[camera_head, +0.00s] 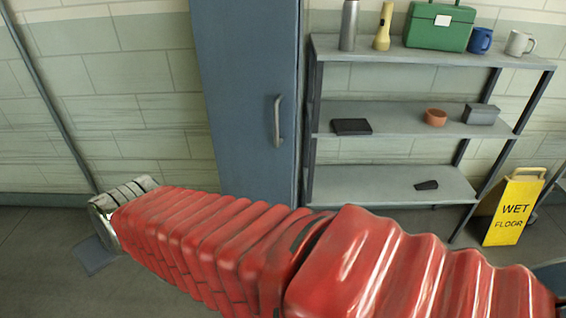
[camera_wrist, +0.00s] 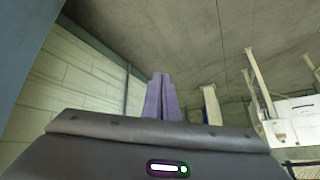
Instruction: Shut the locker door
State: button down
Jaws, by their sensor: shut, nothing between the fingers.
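The tall blue-grey locker panel with a vertical metal handle (camera_head: 278,120) stands upright left of the shelf in the head view. I take this panel to be the locker door (camera_head: 235,90); I cannot tell how far it stands open. My red arm crosses in front of its lower part, and the arm's metal end lies left of it, low down. My gripper's fingers are not clear in the head view. In the wrist view my gripper (camera_wrist: 161,78) has its purple fingers together and empty. A blue-grey surface (camera_wrist: 25,45), perhaps the locker, fills that view's upper left corner.
A metal shelf (camera_head: 400,185) stands right of the locker. It holds a green box (camera_head: 438,27), a blue mug (camera_head: 480,40) and other small items. A yellow wet-floor sign (camera_head: 512,208) stands at the right. The floor at lower left looks mostly clear.

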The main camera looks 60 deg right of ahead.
jog(key=w+d+f+m+t+h, duration=0.3)
jog(key=w+d+f+m+h, duration=0.15)
jog(key=w+d, duration=0.65)
jog(key=s+d+f+m+h, duration=0.1)
jog(key=d+f+m+h, duration=0.25)
jog(key=d, duration=0.95)
jog(key=s+d+f+m+g+h, duration=0.3)
jog(key=s+d+g+h, duration=0.1)
jog(key=s+d, duration=0.5)
jog(key=s+d+f+m+g+h, duration=0.3)
jog(key=s+d+h, duration=0.3)
jog(key=s+d, duration=0.3)
jog(key=shift+s+f+m+g, duration=0.3)
jog(key=shift+s+f+g, duration=0.15)
jog(key=shift+s+g, duration=0.35)
jog(key=shift+w, duration=0.15)
